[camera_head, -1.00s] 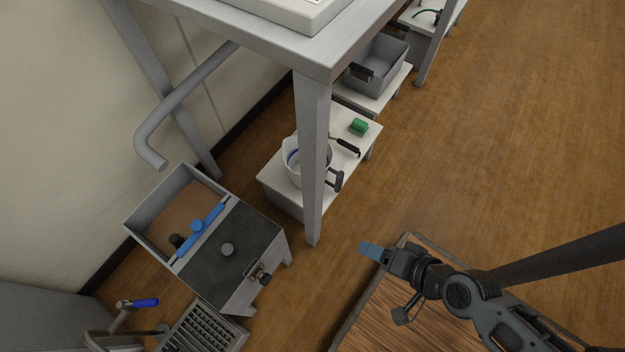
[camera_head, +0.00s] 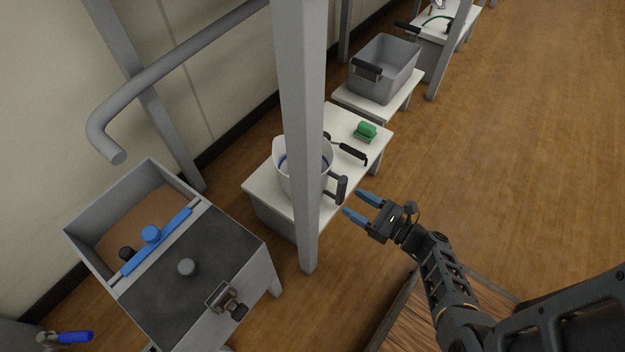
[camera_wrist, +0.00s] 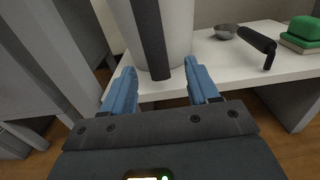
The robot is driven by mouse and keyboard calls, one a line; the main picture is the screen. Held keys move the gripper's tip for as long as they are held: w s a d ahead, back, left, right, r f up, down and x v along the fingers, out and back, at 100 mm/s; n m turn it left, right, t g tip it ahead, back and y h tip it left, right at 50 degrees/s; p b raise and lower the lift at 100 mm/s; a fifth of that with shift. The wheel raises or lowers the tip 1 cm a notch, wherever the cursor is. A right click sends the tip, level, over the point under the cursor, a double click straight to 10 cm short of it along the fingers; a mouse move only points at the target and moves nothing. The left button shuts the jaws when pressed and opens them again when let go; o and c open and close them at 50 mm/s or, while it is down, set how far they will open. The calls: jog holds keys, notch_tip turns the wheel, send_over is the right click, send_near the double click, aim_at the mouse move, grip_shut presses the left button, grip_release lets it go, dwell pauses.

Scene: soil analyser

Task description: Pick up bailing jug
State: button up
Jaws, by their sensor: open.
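The bailing jug, a white jug (camera_head: 284,177) with a blue line inside and a dark handle, stands upright on a low white table, partly hidden by a grey post in the head view. In the wrist view the jug (camera_wrist: 178,42) is straight ahead, with its dark handle (camera_wrist: 150,40) hanging down toward the space between the fingertips. My gripper (camera_head: 356,204) is open and empty, with two blue fingers pointing at the handle from the right. It also shows in the wrist view (camera_wrist: 164,82), fingers on either side of the handle's lower end. I cannot tell whether they touch.
The low white table (camera_head: 262,190) also holds a dark-handled ladle (camera_head: 350,152) and a green sponge (camera_head: 366,131). The grey post (camera_head: 306,120) stands close in front of the jug. A grey bin (camera_head: 385,70) is behind; a metal box (camera_head: 190,275) stands at left.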

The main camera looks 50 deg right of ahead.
aim_at(344, 197)
jog(key=shift+w+a+r+b, duration=0.15)
jog(key=shift+w+b, duration=0.3)
jog(key=shift+w, duration=1.15)
jog(key=shift+w+a+b, duration=0.1)
jog(key=shift+w+b, duration=0.35)
jog(key=shift+w, duration=1.1)
grip_shut()
